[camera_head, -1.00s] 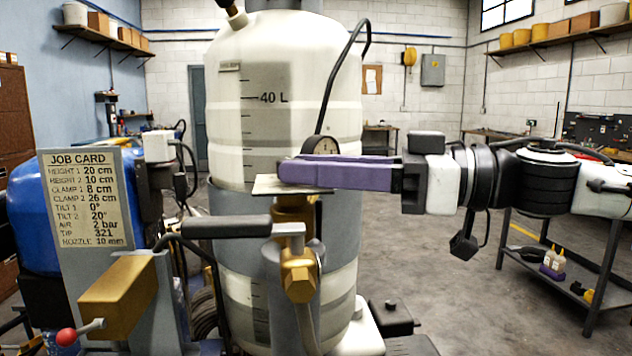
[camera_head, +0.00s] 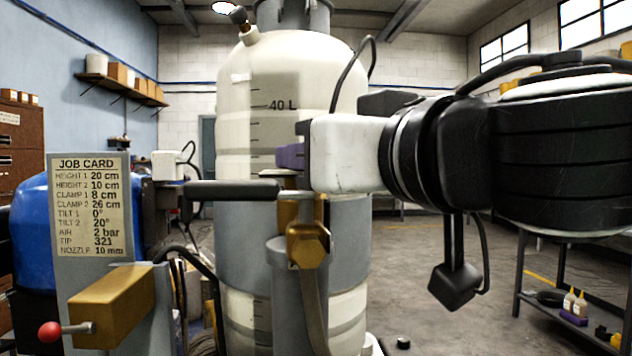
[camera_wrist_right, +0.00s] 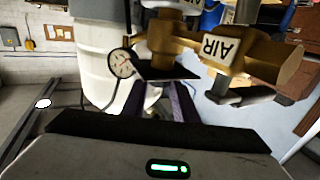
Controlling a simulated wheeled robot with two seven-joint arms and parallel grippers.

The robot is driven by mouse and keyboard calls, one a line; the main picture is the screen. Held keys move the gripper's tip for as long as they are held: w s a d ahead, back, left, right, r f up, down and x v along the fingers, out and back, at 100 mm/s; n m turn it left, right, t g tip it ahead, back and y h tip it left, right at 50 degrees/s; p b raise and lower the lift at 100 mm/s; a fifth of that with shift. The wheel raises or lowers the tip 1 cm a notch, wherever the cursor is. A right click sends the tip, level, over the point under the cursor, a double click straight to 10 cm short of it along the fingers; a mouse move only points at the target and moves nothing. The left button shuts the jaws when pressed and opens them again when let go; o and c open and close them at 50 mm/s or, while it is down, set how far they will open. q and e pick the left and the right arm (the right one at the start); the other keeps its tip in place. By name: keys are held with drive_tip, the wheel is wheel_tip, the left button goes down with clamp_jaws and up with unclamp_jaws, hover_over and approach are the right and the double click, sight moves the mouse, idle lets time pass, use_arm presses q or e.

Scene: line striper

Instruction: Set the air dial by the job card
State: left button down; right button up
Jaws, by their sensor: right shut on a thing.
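The job card (camera_head: 90,205) stands at the left of the head view and reads AIR 2 bar. A brass air fitting (camera_head: 306,243) stands in front of the tank. In the right wrist view the fitting (camera_wrist_right: 268,60) carries an upside-down AIR label, with a dark plate (camera_wrist_right: 168,73) below it. A round gauge (camera_wrist_right: 121,63) is beside the plate; its reading is too small to tell. My right gripper (camera_head: 290,157) reaches in from the right, its purple fingers (camera_wrist_right: 180,103) shut on the air dial at the plate. The fingers mostly hide the dial. My left gripper is out of view.
The large white tank (camera_head: 240,110) with a 40 L mark stands behind the fitting. A dark lever handle (camera_head: 232,189) sticks out left of the fitting. A brass block (camera_head: 112,305) with a red-ended lever (camera_head: 50,332) is below the card.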

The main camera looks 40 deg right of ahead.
drive_tip(key=shift+w+a+f+m+h+b, duration=0.15)
drive_tip(key=shift+a+m+h+b, duration=0.1)
drive_tip(key=shift+m+h+b, duration=0.6)
drive_tip(key=shift+a+m+g+h+b, duration=0.15)
drive_tip(key=shift+m+g+h+b, duration=0.3)
drive_tip(key=shift+h+b, duration=0.75)
drive_tip(key=shift+a+m+g+h+b, duration=0.1)
drive_tip(key=shift+m+g+h+b, duration=0.15)
drive_tip(key=shift+m+h+b, duration=0.25)
drive_tip(key=shift+a+r+m+h, duration=0.1)
drive_tip(key=shift+r+m+h, duration=0.2)
drive_tip(key=shift+h, duration=0.25)
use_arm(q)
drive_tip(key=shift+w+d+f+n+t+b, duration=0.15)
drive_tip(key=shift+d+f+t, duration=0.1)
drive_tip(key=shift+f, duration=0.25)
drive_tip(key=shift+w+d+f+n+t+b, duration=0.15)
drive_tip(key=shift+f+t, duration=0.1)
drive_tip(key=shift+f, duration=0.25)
use_arm(e)
drive_tip(key=shift+g, duration=0.3)
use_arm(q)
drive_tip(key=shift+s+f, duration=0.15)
use_arm(e)
drive_tip(key=shift+m, duration=0.3)
drive_tip(key=o, duration=1.1)
drive_tip(key=shift+c, duration=0.2)
